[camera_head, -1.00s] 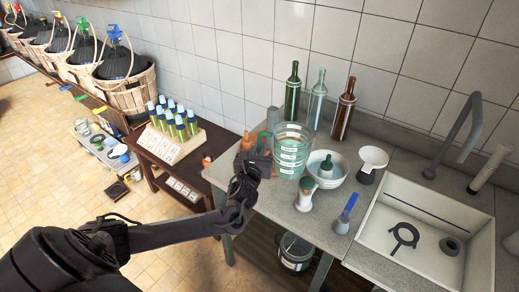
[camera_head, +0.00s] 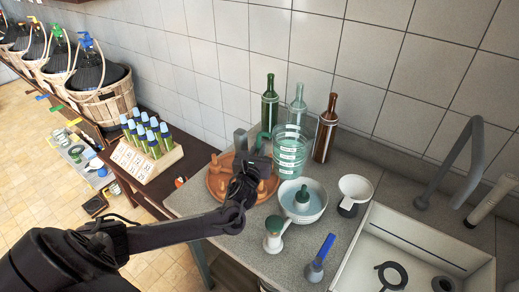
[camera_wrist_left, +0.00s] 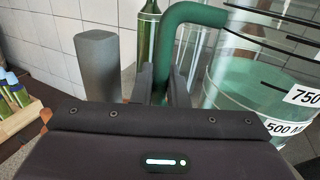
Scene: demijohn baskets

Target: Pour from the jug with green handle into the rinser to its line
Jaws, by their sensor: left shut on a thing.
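The clear jug (camera_head: 291,152) has white level labels and a green handle. It looks upright and raised above the counter, in front of the bottles. My left gripper (camera_head: 262,158) is shut on the green handle, which shows between its fingers in the left wrist view (camera_wrist_left: 165,70). That view also shows the jug's wall (camera_wrist_left: 250,100) with 750 and 500 marks and greenish liquid inside; its exact level is unclear. The rinser, a white bowl (camera_head: 318,211) with a dark green nozzle in its middle, stands on the counter below the jug, slightly right. Its line cannot be made out.
Green, clear and brown bottles (camera_head: 269,104) stand behind the jug. A terracotta peg tray (camera_head: 217,187) lies under my left gripper. A white funnel (camera_head: 355,187), a white-bodied tool (camera_head: 273,238) and a blue-handled brush (camera_head: 323,252) stand near the bowl. The sink (camera_head: 410,245) is at right.

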